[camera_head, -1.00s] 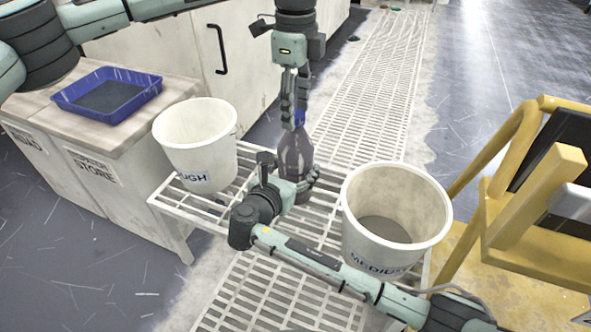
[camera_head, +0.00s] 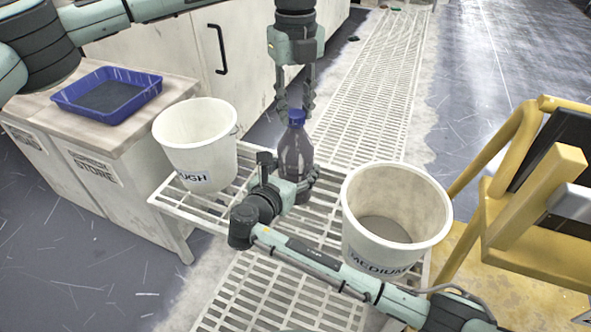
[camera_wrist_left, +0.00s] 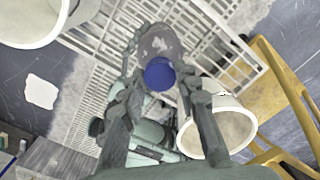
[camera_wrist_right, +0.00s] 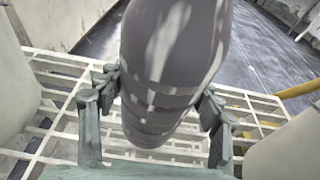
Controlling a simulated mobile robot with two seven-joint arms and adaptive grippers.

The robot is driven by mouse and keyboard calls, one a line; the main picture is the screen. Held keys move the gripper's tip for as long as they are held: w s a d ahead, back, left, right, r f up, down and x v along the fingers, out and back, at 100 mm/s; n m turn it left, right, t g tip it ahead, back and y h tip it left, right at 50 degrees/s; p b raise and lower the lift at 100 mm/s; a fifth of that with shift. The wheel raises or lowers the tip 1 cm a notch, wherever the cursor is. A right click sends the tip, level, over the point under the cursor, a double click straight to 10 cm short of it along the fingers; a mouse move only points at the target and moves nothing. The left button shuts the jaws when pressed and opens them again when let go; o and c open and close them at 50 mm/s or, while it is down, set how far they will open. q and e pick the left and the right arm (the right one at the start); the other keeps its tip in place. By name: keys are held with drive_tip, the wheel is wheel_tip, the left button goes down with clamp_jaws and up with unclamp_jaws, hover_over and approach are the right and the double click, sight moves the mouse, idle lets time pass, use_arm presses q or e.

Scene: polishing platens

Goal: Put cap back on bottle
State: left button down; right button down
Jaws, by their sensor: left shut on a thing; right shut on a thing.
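The dark, see-through bottle (camera_head: 293,160) stands upright on the slatted grey rack. My right gripper (camera_head: 298,187) is shut around its lower body; the bottle (camera_wrist_right: 172,60) fills the middle of the right wrist view between the fingers (camera_wrist_right: 160,98). The blue cap (camera_head: 296,117) sits at the top of the bottle's neck, in line with it. My left gripper (camera_head: 296,106) points straight down from above and is shut on the cap. In the left wrist view the cap (camera_wrist_left: 159,74) shows between the fingertips (camera_wrist_left: 158,88). How far the cap is threaded cannot be seen.
A white bucket (camera_head: 195,135) stands left of the bottle and another (camera_head: 397,215), labelled MEDIUM, stands right. A blue tray (camera_head: 107,95) lies on the cabinet at left. Yellow rails (camera_head: 500,175) stand at right. The slatted rack (camera_head: 220,204) has little free room between the buckets.

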use_arm(q)
drive_tip(key=m, duration=2.5)
drive_tip(key=shift+f, duration=0.1)
drive_tip(key=m, duration=1.3)
drive_tip(key=shift+m, duration=0.4)
drive_tip(key=c, duration=1)
unclamp_jaws()
drive_tip(key=shift+c, duration=0.2)
